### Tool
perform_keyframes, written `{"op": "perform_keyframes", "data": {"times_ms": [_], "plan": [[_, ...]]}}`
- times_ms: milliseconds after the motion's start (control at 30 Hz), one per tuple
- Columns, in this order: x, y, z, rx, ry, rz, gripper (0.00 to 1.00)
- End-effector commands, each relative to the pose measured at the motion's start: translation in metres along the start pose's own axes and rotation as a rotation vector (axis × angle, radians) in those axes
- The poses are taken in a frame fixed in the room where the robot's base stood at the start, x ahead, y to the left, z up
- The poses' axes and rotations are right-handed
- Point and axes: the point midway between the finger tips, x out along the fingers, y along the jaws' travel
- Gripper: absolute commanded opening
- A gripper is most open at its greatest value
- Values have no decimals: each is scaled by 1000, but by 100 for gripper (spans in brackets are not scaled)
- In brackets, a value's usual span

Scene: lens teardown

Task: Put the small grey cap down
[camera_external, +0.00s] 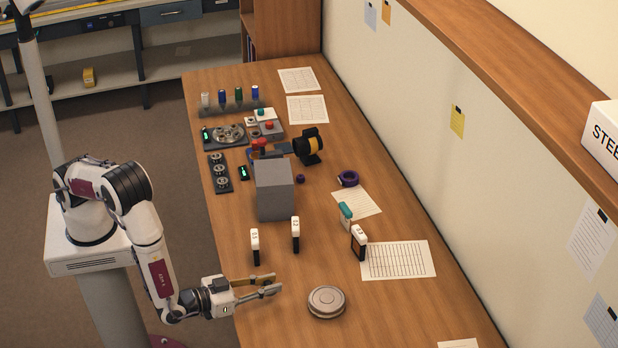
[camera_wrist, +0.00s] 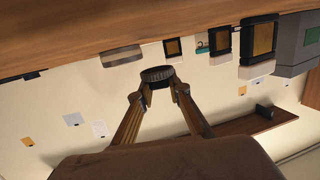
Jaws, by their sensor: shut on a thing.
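The small grey cap (camera_wrist: 158,75) shows in the wrist view as a dark, ridged round piece pinched between my fingertips. My gripper (camera_wrist: 158,86) is shut on it. In the external view my gripper (camera_external: 272,286) reaches level over the table's near left edge, pointing right. The cap cannot be told apart from the fingers there. In the wrist view the table lies along the top, and a gap shows between it and the cap. My wrist appears turned over in that view.
A round grey disc (camera_external: 326,301) lies just right of my gripper. Black-and-white upright pieces (camera_external: 255,245) and a grey block (camera_external: 274,190) stand farther back. A paper sheet (camera_external: 398,260) lies to the right. Bare wood surrounds the disc. Parts trays (camera_external: 219,173) fill the far left.

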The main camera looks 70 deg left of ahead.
Motion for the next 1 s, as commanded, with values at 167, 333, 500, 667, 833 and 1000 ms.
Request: {"op": "perform_keyframes", "data": {"times_ms": [167, 333, 500, 667, 833, 1000], "plan": [[1, 0, 5, 1, 0, 0, 10], [3, 0, 18, 1, -1, 0, 10], [5, 0, 32, 1, -1, 0, 10], [6, 0, 37, -1, -1, 0, 10], [6, 0, 37, -1, -1, 0, 10], [6, 0, 38, 0, -1, 0, 10]]}}
